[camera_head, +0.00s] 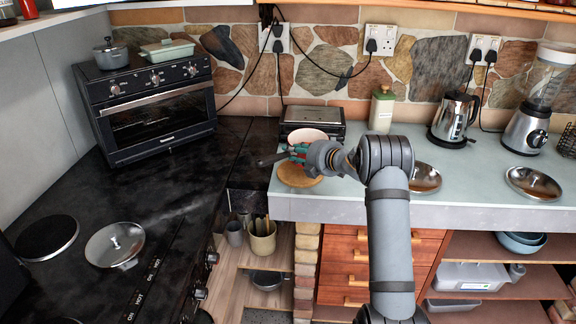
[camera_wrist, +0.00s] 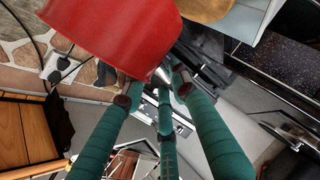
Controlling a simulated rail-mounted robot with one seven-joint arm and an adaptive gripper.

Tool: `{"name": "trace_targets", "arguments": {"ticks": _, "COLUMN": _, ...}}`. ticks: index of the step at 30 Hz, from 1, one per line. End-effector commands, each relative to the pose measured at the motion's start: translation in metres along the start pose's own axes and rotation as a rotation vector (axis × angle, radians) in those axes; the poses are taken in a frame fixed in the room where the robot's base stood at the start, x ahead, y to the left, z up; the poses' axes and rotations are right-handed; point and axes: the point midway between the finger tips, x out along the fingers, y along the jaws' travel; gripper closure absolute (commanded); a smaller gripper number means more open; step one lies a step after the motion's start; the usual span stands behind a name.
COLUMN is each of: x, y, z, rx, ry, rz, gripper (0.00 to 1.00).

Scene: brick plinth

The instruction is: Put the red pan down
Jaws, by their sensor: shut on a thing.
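The red pan (camera_wrist: 120,35) fills the upper left of the wrist view, with its red outer side towards the camera. In the head view its pale inside (camera_head: 307,134) faces up, and its dark handle (camera_head: 272,159) points left. My gripper (camera_head: 298,152), with green fingers, is shut on the pan near its handle; the fingers also show in the wrist view (camera_wrist: 155,88). The exact grip point is partly hidden. The pan appears raised over the counter, near a round wooden board (camera_head: 299,177). I cannot tell the height of the gap.
The pale counter (camera_head: 455,195) holds two shiny lids (camera_head: 424,178) (camera_head: 534,184), a kettle (camera_head: 454,116), a blender (camera_head: 535,105) and a bottle (camera_head: 382,108). A toaster (camera_head: 313,115) stands behind the pan.

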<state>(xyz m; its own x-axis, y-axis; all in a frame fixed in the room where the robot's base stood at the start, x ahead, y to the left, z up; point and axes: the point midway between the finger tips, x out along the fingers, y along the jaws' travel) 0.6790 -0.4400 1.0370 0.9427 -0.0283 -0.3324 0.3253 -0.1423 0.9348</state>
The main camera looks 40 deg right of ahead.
Motion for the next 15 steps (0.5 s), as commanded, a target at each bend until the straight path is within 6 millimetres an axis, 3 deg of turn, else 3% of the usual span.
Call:
{"name": "trace_targets", "arguments": {"ticks": 8, "x": 0.022, "y": -0.006, "z": -0.014, "rx": -0.005, "ry": -0.001, "rz": 0.007, "gripper": 1.00}}
{"name": "trace_targets", "arguments": {"ticks": 15, "x": 0.032, "y": -0.033, "z": -0.011, "rx": -0.001, "ry": 0.000, "rz": 0.004, "gripper": 1.00}}
